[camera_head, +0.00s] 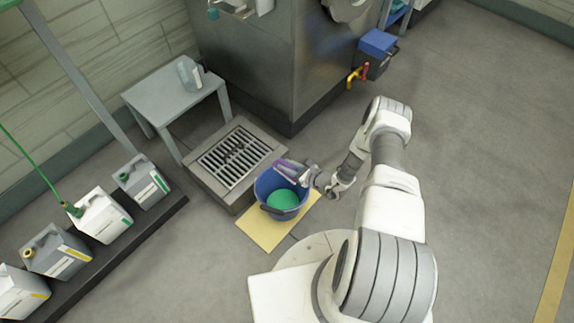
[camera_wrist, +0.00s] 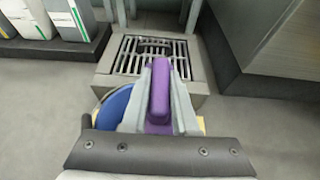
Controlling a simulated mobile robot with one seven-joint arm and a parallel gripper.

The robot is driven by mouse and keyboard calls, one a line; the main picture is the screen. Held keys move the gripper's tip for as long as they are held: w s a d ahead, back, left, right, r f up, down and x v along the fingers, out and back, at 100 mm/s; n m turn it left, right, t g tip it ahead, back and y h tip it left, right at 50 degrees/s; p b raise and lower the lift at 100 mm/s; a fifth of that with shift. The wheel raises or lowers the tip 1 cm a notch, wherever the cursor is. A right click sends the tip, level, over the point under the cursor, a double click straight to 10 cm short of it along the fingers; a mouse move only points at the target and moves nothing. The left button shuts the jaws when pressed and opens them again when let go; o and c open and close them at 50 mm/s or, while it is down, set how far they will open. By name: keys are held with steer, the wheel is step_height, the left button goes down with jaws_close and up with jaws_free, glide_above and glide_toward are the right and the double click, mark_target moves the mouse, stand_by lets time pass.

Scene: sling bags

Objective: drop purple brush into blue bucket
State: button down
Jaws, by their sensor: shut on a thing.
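The purple brush (camera_head: 287,166) is held in my gripper (camera_head: 304,174), over the blue bucket. In the wrist view the purple brush (camera_wrist: 159,90) sits between the grey fingers of my gripper (camera_wrist: 160,108), which are shut on it. The blue bucket (camera_head: 262,188) stands upright on a yellow mat (camera_head: 261,231), with something green (camera_head: 283,200) inside it. In the wrist view only part of the blue bucket (camera_wrist: 112,108) shows, to the left of the fingers; the rest is hidden behind the gripper and brush.
A floor drain grate (camera_head: 231,157) in a raised surround lies just behind the bucket. A grey table (camera_head: 165,96) holds a clear jug (camera_head: 190,73). Several jerrycans (camera_head: 101,215) line a dark rack at the left. A metal machine (camera_head: 260,60) stands behind. Open floor lies to the right.

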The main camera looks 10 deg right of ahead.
steer(key=shift+f+b, duration=2.2)
steer(key=shift+f, duration=0.7)
steer(key=c, duration=0.6)
jaws_free()
steer(key=p+v, duration=0.5)
steer(key=v, duration=1.2)
steer(key=shift+r+p, duration=0.2)
steer(key=shift+p, duration=0.15)
steer(key=shift+s+d, duration=0.1)
